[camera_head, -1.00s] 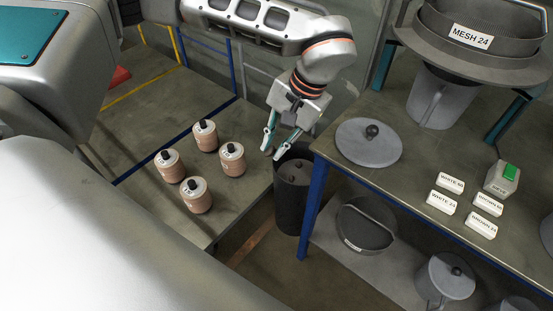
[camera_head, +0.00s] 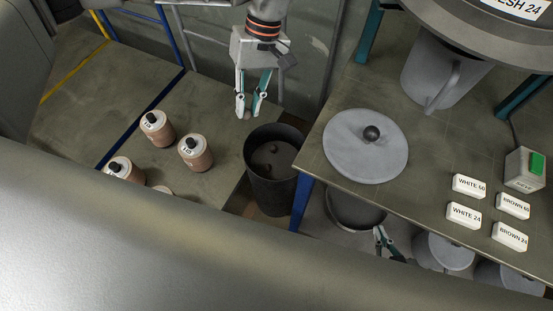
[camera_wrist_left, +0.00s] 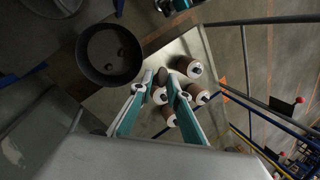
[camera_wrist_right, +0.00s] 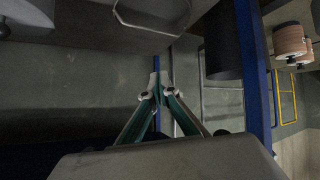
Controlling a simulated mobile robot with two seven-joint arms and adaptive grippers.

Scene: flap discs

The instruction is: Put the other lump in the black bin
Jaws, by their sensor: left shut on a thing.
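My left gripper (camera_head: 252,106) is shut on a small grey-brown lump (camera_head: 245,114), which also shows between its fingers in the left wrist view (camera_wrist_left: 159,95). It is above the far side of the black bin (camera_head: 271,190), a little to its left in the head view. The bin stands open between the two tables, and two dark lumps (camera_head: 267,168) lie in it. The bin also shows in the left wrist view (camera_wrist_left: 84,60). My right gripper (camera_head: 383,240) is beside the right table's front edge, its fingertips close together and empty in the right wrist view (camera_wrist_right: 158,78).
Several pinkish canisters (camera_head: 195,154) stand on the left table. The right table holds a grey round lid (camera_head: 350,160), white labelled blocks (camera_head: 468,186), a grey jug (camera_head: 425,80) and a box with a green switch (camera_head: 525,170). Grey pans sit on a lower shelf.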

